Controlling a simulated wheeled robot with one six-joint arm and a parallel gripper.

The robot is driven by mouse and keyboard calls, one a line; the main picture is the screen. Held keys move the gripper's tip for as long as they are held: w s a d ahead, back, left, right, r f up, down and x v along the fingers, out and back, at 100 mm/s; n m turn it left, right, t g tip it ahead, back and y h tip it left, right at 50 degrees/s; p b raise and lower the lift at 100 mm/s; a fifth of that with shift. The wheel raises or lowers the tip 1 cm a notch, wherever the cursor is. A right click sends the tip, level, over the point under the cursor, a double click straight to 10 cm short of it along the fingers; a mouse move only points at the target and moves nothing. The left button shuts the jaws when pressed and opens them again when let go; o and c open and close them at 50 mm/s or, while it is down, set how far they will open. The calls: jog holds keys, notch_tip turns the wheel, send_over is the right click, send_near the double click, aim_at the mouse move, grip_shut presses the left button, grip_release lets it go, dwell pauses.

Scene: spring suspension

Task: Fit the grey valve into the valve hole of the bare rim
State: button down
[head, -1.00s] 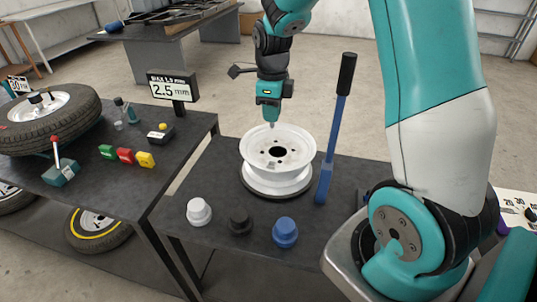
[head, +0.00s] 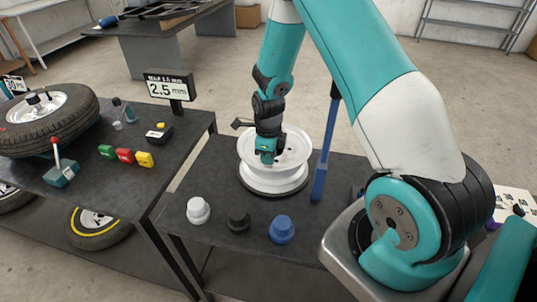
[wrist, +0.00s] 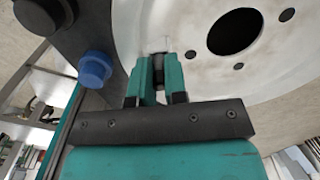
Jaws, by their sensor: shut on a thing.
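The bare white rim (head: 286,172) lies flat on a dark round base on the near table. My gripper (head: 268,160) is lowered at the rim's near-left inner side. In the wrist view my gripper (wrist: 158,85) points at the rim's white face (wrist: 195,45), left of the big dark centre hole. Its teal fingers are shut on a small grey valve (wrist: 157,62), mostly hidden between them. The valve's tip is close to the rim. I cannot tell whether it is in the valve hole, which is hidden or too small to make out.
A blue lever (head: 324,155) stands right of the rim. White (head: 198,210), black (head: 238,221) and blue (head: 282,229) knobs sit along the table's near edge. The left table holds a tyre (head: 45,125) and a 2.5 mm sign (head: 170,88).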

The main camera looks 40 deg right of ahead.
jog(key=shift+f, duration=0.15)
jog(key=c, duration=1.4)
grip_release()
